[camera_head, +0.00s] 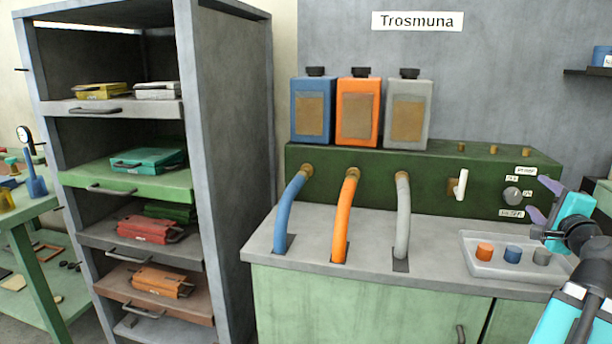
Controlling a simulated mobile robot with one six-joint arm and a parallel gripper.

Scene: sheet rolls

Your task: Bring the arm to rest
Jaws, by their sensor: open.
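My gripper (541,200) is at the right side of the head view, with two purple fingers spread apart and nothing between them. It is in front of the green control box and above the right end of the grey counter. My arm is partly folded at the right edge, in teal, black and white, and the picture cuts it off there. The fingers appear close to the round knob (512,195) on the box; I cannot tell whether they touch anything.
A white tray (486,268) with orange, blue and grey caps lies below my gripper. Blue, orange and grey hoses (347,218) curve down to the counter (320,226). Matching canisters (358,112) stand on the green box (440,180). A shelf rack (230,130) with pulled-out trays is left.

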